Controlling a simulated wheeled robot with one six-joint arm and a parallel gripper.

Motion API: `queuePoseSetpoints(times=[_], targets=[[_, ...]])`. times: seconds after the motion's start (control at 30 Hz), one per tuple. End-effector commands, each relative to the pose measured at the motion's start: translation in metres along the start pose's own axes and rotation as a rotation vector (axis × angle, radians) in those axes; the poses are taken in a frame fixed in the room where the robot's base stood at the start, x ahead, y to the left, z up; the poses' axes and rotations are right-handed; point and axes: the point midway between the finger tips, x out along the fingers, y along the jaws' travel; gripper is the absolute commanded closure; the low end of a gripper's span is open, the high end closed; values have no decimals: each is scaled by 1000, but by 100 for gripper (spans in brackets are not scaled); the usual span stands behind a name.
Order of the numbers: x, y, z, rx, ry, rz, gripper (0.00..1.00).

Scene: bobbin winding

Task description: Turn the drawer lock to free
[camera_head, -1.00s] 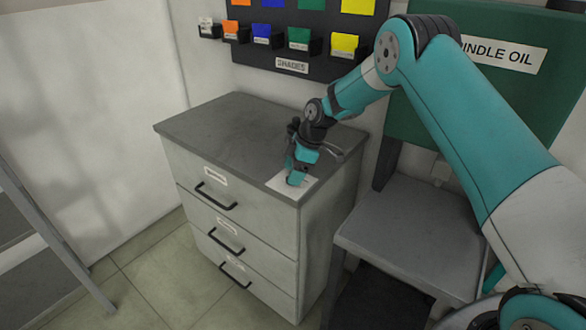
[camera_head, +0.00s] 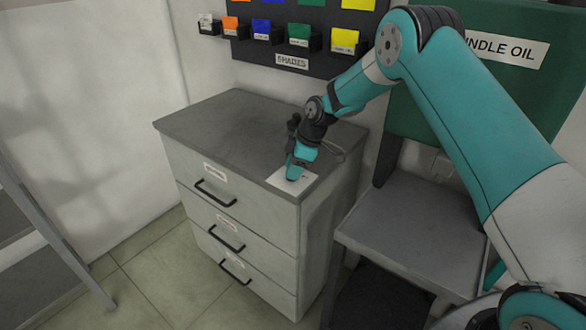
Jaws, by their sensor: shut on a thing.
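A grey cabinet (camera_head: 243,235) has three drawers with black handles and a dark grey top (camera_head: 215,125). A white plate (camera_head: 277,181) lies on the top at its front right corner. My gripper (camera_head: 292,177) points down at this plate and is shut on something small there. The gripper hides what it holds, so the drawer lock itself and its turn position cannot be made out. All three drawers look closed.
A black board with coloured bins (camera_head: 298,45) hangs on the wall behind the cabinet. A grey bench (camera_head: 415,220) and a green spindle oil container (camera_head: 530,95) stand to the right. A metal frame (camera_head: 50,235) is at the left. Most of the cabinet top is clear.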

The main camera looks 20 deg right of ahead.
Motion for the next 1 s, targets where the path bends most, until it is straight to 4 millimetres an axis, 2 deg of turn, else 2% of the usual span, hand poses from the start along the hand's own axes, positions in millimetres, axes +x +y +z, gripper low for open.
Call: queuePoseSetpoints(times=[1.0], targets=[[1, -3, -2, 850, 2, 356, 88]])
